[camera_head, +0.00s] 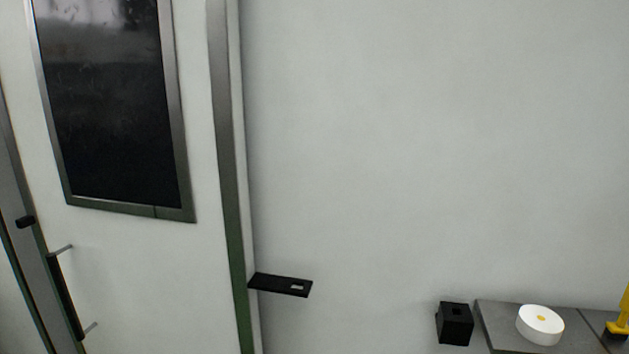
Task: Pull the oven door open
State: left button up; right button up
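Neither of my grippers is in view.
A small black shelf (281,285) sticks out just right of the post. The wall between is bare.

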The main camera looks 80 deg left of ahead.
aim_at(122, 121)
jog(key=u, duration=3.9)
